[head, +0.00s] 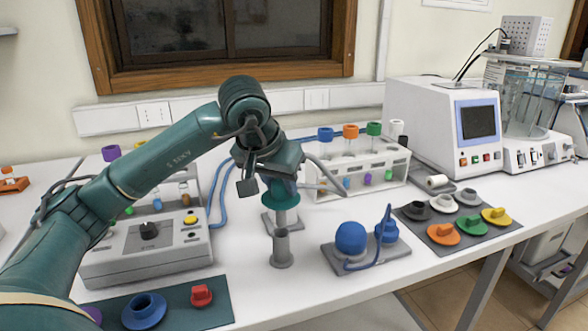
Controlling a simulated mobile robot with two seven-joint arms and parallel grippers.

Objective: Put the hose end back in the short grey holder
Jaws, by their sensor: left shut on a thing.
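My left gripper (268,172) is in the middle, pointing down just above a short, open grey holder (281,250) on the white table. It is shut on the hose end, which the gripper mostly hides. A blue hose (214,200) rises from beside the grey control box and passes behind the gripper. A teal collar shows under the gripper, with a pale grey post on a square base below it, just behind the holder. I cannot tell whether any of these parts touch. My right gripper is not in view.
The control box (150,250) stands left of the holder. A blue ball (351,238) with a second blue hose on a grey base is at its right. A white rack (360,175) of capped tubes is behind, and a dark mat (412,222) with coloured caps is farther right.

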